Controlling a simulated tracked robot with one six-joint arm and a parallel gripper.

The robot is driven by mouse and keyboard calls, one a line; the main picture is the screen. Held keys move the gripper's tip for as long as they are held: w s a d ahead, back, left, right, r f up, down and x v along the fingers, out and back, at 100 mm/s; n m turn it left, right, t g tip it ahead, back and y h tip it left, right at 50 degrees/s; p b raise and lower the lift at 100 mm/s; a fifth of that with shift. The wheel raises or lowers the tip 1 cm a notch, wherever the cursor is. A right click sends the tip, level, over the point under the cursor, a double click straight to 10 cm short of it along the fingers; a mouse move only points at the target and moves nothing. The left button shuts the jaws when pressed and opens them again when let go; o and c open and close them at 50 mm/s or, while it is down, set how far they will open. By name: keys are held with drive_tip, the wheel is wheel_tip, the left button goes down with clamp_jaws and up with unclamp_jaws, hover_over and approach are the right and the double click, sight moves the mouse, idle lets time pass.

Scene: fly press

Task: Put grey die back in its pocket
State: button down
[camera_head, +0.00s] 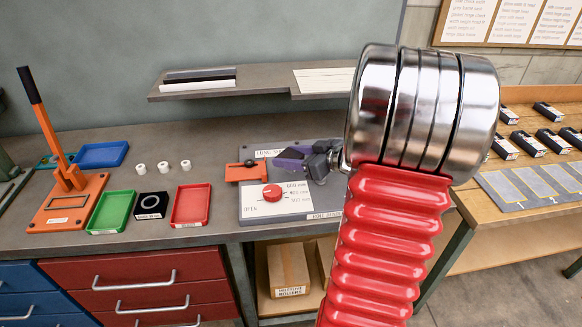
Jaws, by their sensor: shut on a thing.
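My gripper (305,161), dark grey and purple, is to the left of my large red and chrome arm. It is above the board with the red dial, at the back of the bench. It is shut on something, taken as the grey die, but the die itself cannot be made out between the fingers. An orange fly press (71,190) with a long black-tipped lever stands at the left of the bench. I cannot tell which recess is the die's pocket.
A green tray (92,221), a red tray (173,214) and a blue tray (84,156) lie on the bench. Three white cylinders stand behind the black block. A shelf (262,90) overhangs the back.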

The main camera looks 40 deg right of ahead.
sight(290, 155)
drive_tip(key=shift+r, duration=2.2)
drive_tip(key=shift+n+y, duration=0.3)
drive_tip(key=w+a+f, duration=0.1)
drive_tip(key=w+a, duration=0.1)
drive_tip(key=a, duration=0.1)
drive_tip(key=w+a+f, duration=0.1)
drive_tip(key=w+a, duration=0.2)
drive_tip(key=a, duration=0.1)
drive_tip(key=w+a+f, duration=0.1)
drive_tip(key=w+a, duration=0.1)
drive_tip(key=a, duration=0.2)
drive_tip(key=shift+w+f, duration=0.15)
drive_tip(key=shift+w, duration=0.15)
drive_tip(key=shift+n+y, duration=0.3)
drive_tip(key=shift+y, duration=0.1)
drive_tip(key=w+a+f, duration=0.1)
drive_tip(key=a+f, duration=0.1)
drive_tip(key=a, duration=0.2)
drive_tip(key=a+f, duration=0.2)
drive_tip(key=a, duration=0.3)
drive_tip(key=w+a+f, duration=0.1)
drive_tip(key=a+f, duration=0.1)
drive_tip(key=a, duration=0.2)
drive_tip(key=shift+w+a, duration=0.35)
